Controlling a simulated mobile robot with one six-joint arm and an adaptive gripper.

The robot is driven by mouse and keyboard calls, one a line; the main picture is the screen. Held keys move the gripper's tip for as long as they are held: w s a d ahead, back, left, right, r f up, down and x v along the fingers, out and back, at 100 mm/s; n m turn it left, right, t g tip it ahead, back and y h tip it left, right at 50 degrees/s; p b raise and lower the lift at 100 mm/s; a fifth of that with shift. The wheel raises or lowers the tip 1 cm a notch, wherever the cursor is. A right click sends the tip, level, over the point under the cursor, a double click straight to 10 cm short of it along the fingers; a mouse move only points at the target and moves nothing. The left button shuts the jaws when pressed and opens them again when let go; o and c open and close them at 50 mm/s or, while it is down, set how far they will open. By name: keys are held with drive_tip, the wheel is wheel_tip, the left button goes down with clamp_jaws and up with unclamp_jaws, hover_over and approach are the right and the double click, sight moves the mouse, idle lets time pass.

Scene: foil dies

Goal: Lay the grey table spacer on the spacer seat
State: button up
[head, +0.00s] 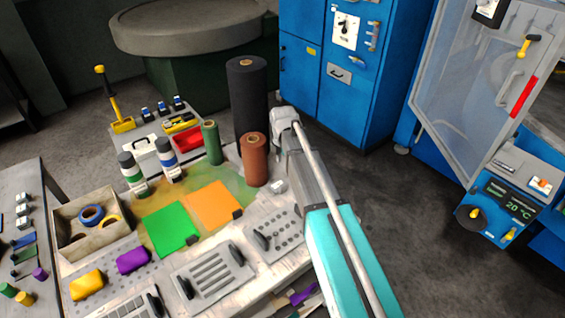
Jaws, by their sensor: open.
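I cannot single out the grey table spacer with certainty. Grey pieces on the workbench (255,285) include a slotted plate (210,282) with dark handles, a plate with round holes (283,228), and a small pale grey block (278,187) beside my arm. The spacer seat cannot be told apart in this view. My arm reaches from the lower right over the bench's right edge, with its far joint near the black roll. My gripper's fingers do not show; the arm covers part of the bench's right side.
A black roll (246,95), a brown roll (255,160) and a green roll (211,143) stand upright at the back. Orange (215,204) and green (171,228) sheets lie mid-bench. A wooden box (93,245) holds tape rolls. Blue cabinets (335,85) stand behind; open floor lies right.

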drive_tip(key=shift+s, duration=0.1)
drive_tip(key=s+d+m, duration=0.6)
drive_tip(key=s+m, duration=0.4)
drive_tip(key=m, duration=0.2)
drive_tip(key=s+d+m, duration=0.5)
drive_tip(key=s+m, duration=0.6)
drive_tip(key=m, duration=0.1)
drive_tip(key=shift+s+d+m, duration=0.3)
drive_tip(key=shift+d+m, duration=0.1)
